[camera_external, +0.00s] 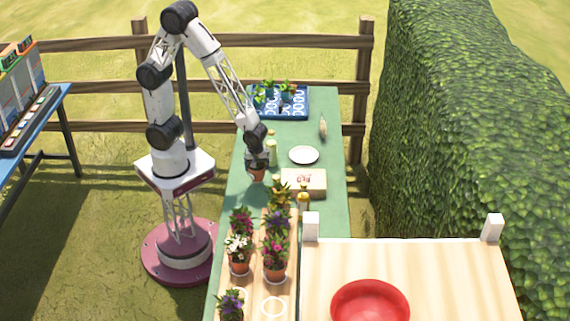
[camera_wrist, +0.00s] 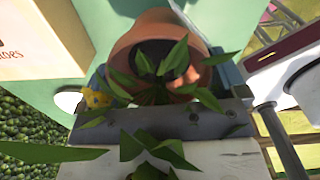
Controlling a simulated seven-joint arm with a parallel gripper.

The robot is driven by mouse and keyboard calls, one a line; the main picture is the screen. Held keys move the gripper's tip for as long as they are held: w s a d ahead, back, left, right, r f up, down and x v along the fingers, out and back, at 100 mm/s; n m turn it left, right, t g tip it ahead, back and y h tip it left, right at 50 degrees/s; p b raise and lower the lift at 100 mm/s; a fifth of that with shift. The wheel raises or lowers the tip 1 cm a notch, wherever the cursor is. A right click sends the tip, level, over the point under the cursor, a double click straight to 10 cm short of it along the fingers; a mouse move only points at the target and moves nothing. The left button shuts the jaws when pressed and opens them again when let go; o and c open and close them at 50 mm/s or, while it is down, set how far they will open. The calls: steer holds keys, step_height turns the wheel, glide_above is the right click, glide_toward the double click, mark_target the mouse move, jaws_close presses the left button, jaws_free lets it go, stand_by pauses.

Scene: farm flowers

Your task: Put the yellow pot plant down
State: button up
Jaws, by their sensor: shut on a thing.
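My gripper (camera_external: 257,160) is shut on a terracotta pot (camera_external: 257,175) and holds it over the green table's left side, left of a cardboard box. In the wrist view the pot (camera_wrist: 160,35) fills the top middle, with green leaves (camera_wrist: 150,80) around the jaws. A small yellow bloom (camera_wrist: 95,97) shows at the plant's left. I cannot tell whether the pot touches the table. A wooden tray (camera_external: 290,300) stands nearer the camera with several potted flowers in purple, white and pink. A white ring (camera_external: 273,307) on it is empty.
The cardboard box (camera_external: 312,182) and an amber bottle (camera_external: 303,197) stand right of my gripper. A white plate (camera_external: 304,155) lies behind the box. A blue tray (camera_external: 295,112) with seedlings is at the far end. A red bowl (camera_external: 370,302) is on the pale wooden table at front right.

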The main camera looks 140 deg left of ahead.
mark_target(257, 169)
steer(key=shift+f, duration=0.1)
steer(key=shift+f, duration=1.65)
steer(key=shift+f, duration=0.1)
steer(key=o, duration=0.9)
steer(key=shift+f, duration=0.1)
steer(key=shift+r, duration=0.2)
steer(key=shift+r, duration=6)
